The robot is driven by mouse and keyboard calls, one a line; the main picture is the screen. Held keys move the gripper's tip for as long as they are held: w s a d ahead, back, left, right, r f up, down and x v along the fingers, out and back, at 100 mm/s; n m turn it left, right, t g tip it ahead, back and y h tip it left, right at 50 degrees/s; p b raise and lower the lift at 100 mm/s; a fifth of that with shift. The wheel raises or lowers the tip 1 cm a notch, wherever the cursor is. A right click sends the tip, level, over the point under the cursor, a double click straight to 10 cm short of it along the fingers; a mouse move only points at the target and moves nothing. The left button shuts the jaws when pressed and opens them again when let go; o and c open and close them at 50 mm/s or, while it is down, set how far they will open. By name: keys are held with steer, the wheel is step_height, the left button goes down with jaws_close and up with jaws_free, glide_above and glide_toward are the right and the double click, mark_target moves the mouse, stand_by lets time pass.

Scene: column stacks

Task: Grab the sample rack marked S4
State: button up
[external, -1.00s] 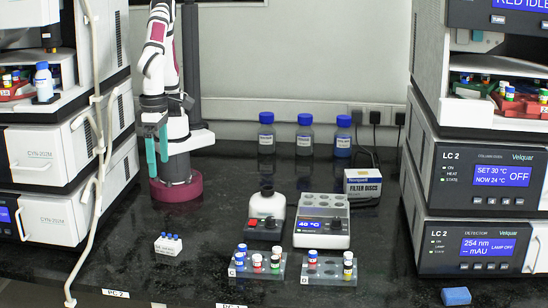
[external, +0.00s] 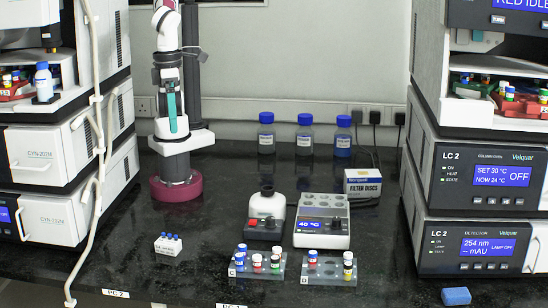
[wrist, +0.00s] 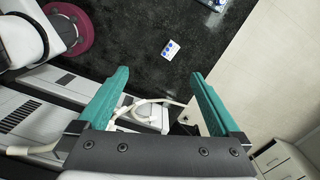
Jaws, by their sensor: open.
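A small white rack with several blue-capped vials (external: 168,245) stands on the black bench at front left; it also shows in the wrist view, above and beyond the fingers (wrist: 170,50). Its marking is too small to read. Two grey racks with coloured-capped vials, one marked C (external: 258,262) and one marked D (external: 330,267), stand front centre. I cannot read S4 on any rack. My gripper (external: 172,122) is raised above the bench near my base, apart from every rack. In the wrist view its teal fingers (wrist: 159,73) are spread, with no object held between them.
A vial mixer (external: 267,212) and a heating block (external: 322,225) stand behind the grey racks, beside a filter disc box (external: 362,186). Blue-capped bottles (external: 305,137) stand at the back. Instrument stacks flank both sides. A white tube (external: 100,150) hangs at left.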

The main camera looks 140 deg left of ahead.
steer(key=s+a+f+n, duration=0.5)
steer(key=s+a+n, duration=0.3)
steer(key=n, duration=0.1)
steer(key=s+a+f+n+y, duration=0.1)
steer(key=s+a+f+n, duration=0.4)
steer(key=s+a+n, duration=0.2)
steer(key=shift+s+a+n, duration=0.4)
steer(key=shift+a+n, duration=0.5)
steer(key=shift+a, duration=0.25)
